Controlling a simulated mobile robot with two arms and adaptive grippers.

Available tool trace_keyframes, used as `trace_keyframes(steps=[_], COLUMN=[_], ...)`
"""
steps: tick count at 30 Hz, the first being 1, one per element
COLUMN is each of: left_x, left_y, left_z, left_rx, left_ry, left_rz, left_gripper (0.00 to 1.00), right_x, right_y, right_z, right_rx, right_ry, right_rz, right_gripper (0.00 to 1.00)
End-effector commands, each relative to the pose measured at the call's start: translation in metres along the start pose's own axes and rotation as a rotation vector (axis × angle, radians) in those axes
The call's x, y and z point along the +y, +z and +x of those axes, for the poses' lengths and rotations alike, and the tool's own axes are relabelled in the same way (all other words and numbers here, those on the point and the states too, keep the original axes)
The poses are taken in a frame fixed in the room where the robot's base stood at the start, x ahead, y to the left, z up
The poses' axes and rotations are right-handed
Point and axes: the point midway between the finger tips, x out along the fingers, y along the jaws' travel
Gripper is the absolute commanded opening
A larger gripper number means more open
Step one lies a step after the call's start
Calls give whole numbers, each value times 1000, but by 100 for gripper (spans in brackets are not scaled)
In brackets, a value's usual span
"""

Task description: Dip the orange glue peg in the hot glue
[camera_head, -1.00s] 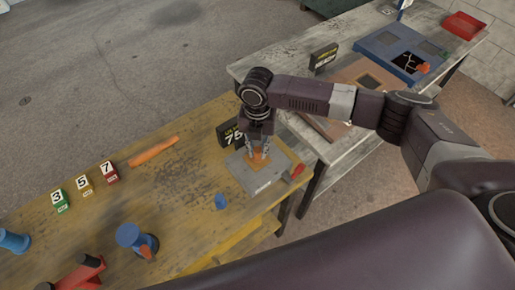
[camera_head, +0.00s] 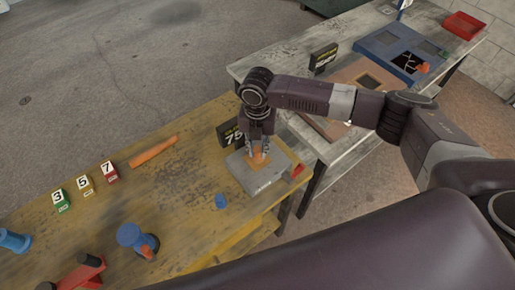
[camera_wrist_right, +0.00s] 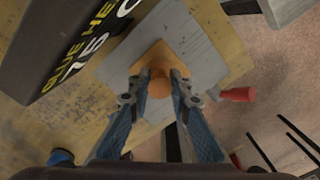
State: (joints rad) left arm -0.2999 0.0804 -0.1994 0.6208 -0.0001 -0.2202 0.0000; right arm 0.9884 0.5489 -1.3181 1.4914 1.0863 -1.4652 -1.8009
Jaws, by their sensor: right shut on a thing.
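My right gripper (camera_head: 259,148) points down over the grey glue plate (camera_head: 243,175) at the right end of the yellow bench. It is shut on the orange glue peg, whose round top shows between the fingertips in the right wrist view (camera_wrist_right: 160,84). The hot glue (camera_wrist_right: 150,56) is an orange-tan patch in the middle of the plate, right under the peg. The peg's lower end is hidden, so I cannot tell whether it touches the glue. My left gripper is not in view.
A black sign (camera_head: 230,133) reading 75 stands behind the plate. A red handle (camera_wrist_right: 237,95) is at the plate's side. A small blue piece (camera_head: 221,201), an orange stick (camera_head: 153,151) and numbered blocks (camera_head: 84,185) lie to the left. A grey bench (camera_head: 300,70) stands behind, across a gap.

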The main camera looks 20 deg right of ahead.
Motion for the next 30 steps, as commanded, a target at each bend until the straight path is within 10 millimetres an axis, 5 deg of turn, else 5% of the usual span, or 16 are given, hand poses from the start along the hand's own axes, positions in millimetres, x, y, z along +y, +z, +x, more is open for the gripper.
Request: trace_keyframes(steps=[15, 30], left_x=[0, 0], left_y=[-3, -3], left_z=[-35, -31], left_rx=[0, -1], left_ry=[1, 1], left_rz=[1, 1], left_gripper=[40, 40], right_x=[0, 0], right_y=[0, 0], right_z=[-45, -64], right_rx=[0, 0], right_ry=[1, 0], right_rz=[0, 1], right_gripper=[2, 2])
